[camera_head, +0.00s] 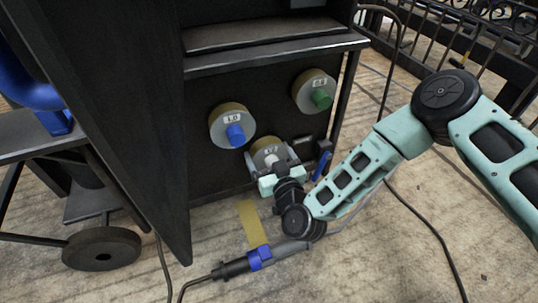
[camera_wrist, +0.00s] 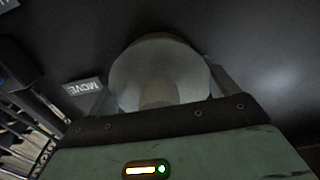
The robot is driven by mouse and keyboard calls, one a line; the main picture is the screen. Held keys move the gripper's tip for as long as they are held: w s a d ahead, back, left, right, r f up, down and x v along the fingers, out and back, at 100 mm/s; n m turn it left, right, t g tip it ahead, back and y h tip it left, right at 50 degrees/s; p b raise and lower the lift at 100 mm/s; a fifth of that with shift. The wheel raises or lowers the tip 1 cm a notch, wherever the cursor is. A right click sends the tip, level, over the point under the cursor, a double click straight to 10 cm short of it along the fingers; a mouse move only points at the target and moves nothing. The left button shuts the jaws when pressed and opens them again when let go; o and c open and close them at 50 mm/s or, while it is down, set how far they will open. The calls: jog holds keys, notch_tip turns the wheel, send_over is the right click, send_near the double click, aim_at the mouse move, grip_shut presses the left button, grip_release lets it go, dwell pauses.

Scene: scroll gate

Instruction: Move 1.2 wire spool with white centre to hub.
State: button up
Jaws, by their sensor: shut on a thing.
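The 1.2 wire spool (camera_head: 266,148) with the white centre is low on the dark cabinet face in the head view, partly hidden by my gripper (camera_head: 272,167). My gripper is shut on this spool, with a finger on each side of it. In the wrist view the spool (camera_wrist: 160,65) shows as a dim, pale round disc between the fingers, against the dark panel. I cannot tell whether it touches the panel. I cannot make out a bare hub in either view.
A spool marked 1.0 with a blue centre (camera_head: 232,127) is up and left, and one with a green centre (camera_head: 315,92) is up and right. A MOVE label (camera_wrist: 83,87) is beside the spool. A torch (camera_head: 258,258) and a cable lie in front.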

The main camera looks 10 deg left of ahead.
jog(key=shift+s+d+r, duration=0.1)
jog(key=shift+s+d, duration=0.1)
jog(key=shift+s, duration=0.15)
dwell(0.3)
jog(key=shift+s+d+p, duration=0.15)
jog(key=shift+s+p, duration=0.2)
jog(key=shift+p, duration=0.1)
jog(key=shift+s+d, duration=0.2)
jog(key=shift+s, duration=0.05)
jog(key=shift+p+v, duration=1.1)
jog(key=shift+v, duration=0.7)
jog(key=shift+s+d, duration=0.15)
jog(key=shift+s, duration=0.15)
jog(key=shift+s+d+p, duration=0.35)
jog(key=shift+s+p, duration=0.1)
jog(key=shift+s, duration=0.15)
